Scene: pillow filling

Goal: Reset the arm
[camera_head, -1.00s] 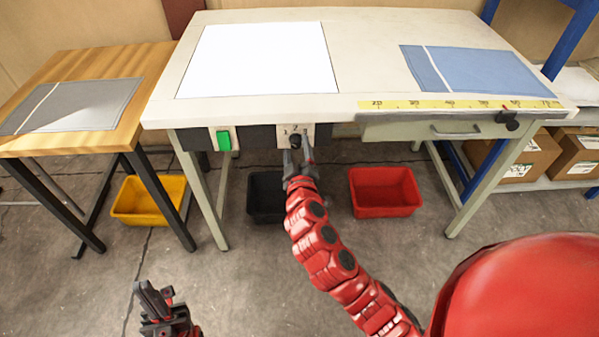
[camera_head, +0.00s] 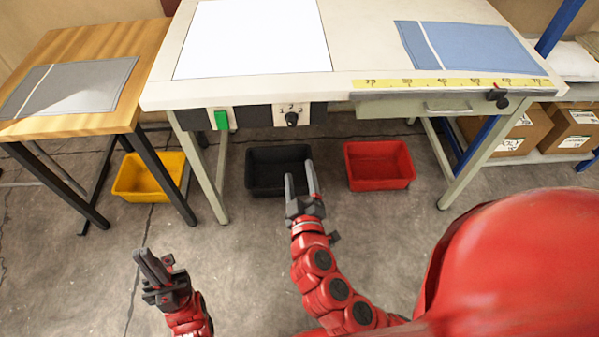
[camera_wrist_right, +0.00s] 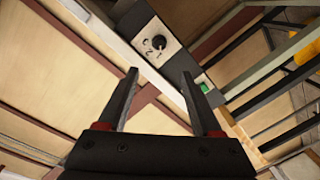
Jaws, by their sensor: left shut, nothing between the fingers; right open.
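My right gripper (camera_head: 302,182) is open and empty in the head view, in front of the black bin and below the table's front edge. Its two fingers also show spread apart in the right wrist view (camera_wrist_right: 164,90). My left gripper (camera_head: 148,262) is shut and empty at the lower left, above the floor. The black rotary knob (camera_head: 291,118) with its numbered plate is on the table's front panel, clear of my right gripper. The knob also shows in the right wrist view (camera_wrist_right: 159,42), beyond the fingertips.
A green switch (camera_head: 221,119) is left of the knob. The white table (camera_head: 345,40) carries a white sheet and a blue fabric piece. A black bin (camera_head: 262,187), red bin (camera_head: 380,177) and yellow bin (camera_head: 140,188) stand on the floor. A wooden table (camera_head: 120,40) is at left.

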